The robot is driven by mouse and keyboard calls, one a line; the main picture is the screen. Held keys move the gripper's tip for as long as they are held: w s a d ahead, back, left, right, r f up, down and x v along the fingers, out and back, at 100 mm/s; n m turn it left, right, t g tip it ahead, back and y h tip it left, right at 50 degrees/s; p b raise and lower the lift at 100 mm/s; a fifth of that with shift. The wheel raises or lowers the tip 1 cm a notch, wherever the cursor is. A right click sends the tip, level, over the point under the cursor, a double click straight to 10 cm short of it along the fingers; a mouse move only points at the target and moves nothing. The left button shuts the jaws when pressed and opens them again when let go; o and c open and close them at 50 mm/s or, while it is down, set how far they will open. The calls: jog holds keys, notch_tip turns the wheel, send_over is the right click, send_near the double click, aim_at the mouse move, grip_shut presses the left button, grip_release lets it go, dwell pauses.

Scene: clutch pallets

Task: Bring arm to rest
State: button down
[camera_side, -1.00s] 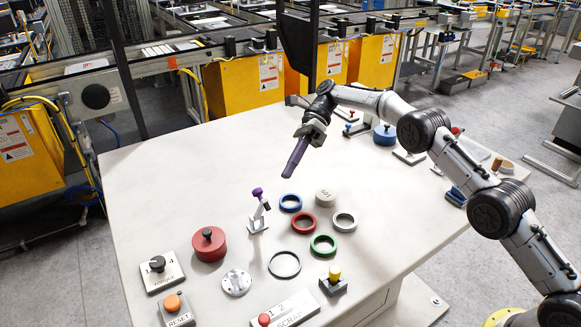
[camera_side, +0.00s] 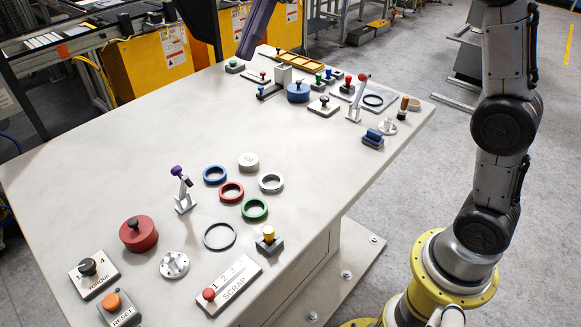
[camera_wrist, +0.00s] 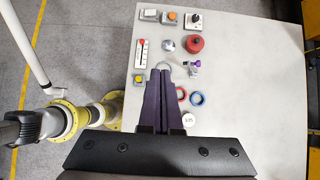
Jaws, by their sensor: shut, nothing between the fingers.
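My gripper (camera_wrist: 160,74) shows in the wrist view as two long purple fingers lying together, shut and empty. They hang above the table (camera_wrist: 255,110) and hide part of the rings below. In the side view the purple fingers (camera_side: 246,50) show at the top edge, high over the back of the table (camera_side: 110,185). The rest of the gripper is out of that picture. My arm stands upright at the right, on its yellow base.
Below are a red knobbed disc (camera_side: 139,236), a purple-tipped lever (camera_side: 183,190), colored rings (camera_side: 254,208), a SCRAP slider (camera_side: 228,285) and a yellow button (camera_side: 268,240). A blue disc (camera_side: 298,93) and another lever (camera_side: 357,100) stand farther back. The table's left middle is clear.

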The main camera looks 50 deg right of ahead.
jog(key=s+d+f+n+t+h, duration=0.2)
jog(key=s+d+n, duration=0.1)
jog(key=s, duration=0.6)
jog(key=s+d+f+n+t+h, duration=0.1)
jog(key=s+d+n+t+h, duration=0.15)
jog(key=s, duration=0.65)
jog(key=s+d+f+n+h, duration=0.1)
jog(key=s+d+f+n, duration=0.1)
jog(key=f+n, duration=0.4)
jog(key=s+d+f+n+t+h, duration=0.1)
jog(key=s+d+f+n+h, duration=0.1)
jog(key=d+f+n, duration=0.3)
jog(key=shift+s+d+f+n, duration=0.3)
jog(key=shift+s+f+n, duration=0.4)
jog(key=shift+s+n, duration=0.1)
